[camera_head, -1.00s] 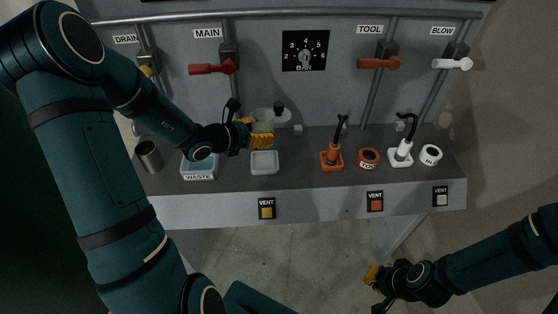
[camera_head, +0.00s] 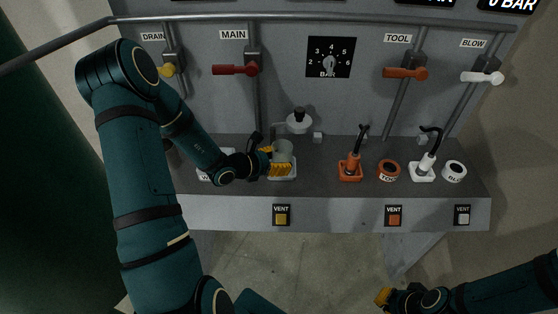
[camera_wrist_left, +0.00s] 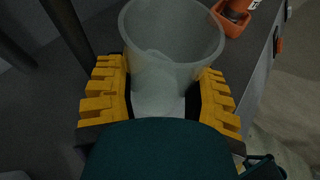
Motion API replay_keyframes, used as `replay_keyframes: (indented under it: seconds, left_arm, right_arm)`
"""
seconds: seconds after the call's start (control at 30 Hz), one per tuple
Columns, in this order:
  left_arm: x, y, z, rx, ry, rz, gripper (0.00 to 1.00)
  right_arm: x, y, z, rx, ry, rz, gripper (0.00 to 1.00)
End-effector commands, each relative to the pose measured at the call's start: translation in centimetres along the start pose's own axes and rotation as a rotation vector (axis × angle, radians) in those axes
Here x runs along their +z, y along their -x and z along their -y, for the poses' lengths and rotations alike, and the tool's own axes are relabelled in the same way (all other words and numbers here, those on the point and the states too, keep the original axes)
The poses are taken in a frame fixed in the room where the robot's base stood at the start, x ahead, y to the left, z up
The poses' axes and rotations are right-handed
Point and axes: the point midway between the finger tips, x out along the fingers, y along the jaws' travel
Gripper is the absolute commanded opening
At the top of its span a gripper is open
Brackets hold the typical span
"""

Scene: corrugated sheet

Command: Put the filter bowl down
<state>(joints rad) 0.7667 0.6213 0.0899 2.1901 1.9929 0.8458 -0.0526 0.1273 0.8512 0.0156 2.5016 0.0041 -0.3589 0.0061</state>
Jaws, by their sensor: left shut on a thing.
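The filter bowl is a translucent, pale cup (camera_head: 283,150). It is upright between the yellow fingers of my left gripper (camera_head: 276,162), which is shut on it. In the left wrist view the bowl (camera_wrist_left: 172,45) has its open rim up, with a finger on each side. The bowl is over the small pale grey tray (camera_head: 290,177) on the bench; the gripper hides much of the tray. I cannot tell if the bowl's bottom touches it. My right gripper (camera_head: 383,297) is low at the right, away from the bench; its jaws are too small to read.
The grey filter head (camera_head: 299,122) with a black knob is on the panel behind the bowl. The waste container (camera_head: 205,174) is left of the tray, partly behind my arm. An orange holder (camera_head: 350,172) with a tool and an orange ring (camera_head: 388,170) are to the right.

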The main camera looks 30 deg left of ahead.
Motion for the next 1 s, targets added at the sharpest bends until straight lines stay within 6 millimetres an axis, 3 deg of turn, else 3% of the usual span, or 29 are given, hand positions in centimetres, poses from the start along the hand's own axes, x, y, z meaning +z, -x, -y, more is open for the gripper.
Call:
replay_keyframes:
  seconds: [0.27,0.3,0.37,0.8,1.0]
  left_arm:
    - [-0.2,-0.1,0.0,0.000,-0.001,0.001,0.14]
    - [-0.3,-0.1,0.0,0.000,-0.001,0.001,0.63]
    - [-0.2,-0.1,0.0,0.000,-0.001,0.000,0.83]
    - [0.3,0.2,0.0,0.000,-0.001,0.001,0.83]
    - [0.2,3.7,-0.1,0.004,-0.001,-0.001,0.83]
  right_arm:
    - [0.1,-0.3,-0.1,0.000,0.001,0.002,0.00]
    - [0.2,-0.3,-0.1,0.000,0.001,0.003,0.00]
    - [0.1,-0.2,-0.1,0.000,0.001,0.003,0.00]
    - [-0.1,0.3,0.1,0.000,0.000,-0.001,0.00]
    - [-0.2,0.5,0.2,0.001,-0.001,-0.004,0.00]
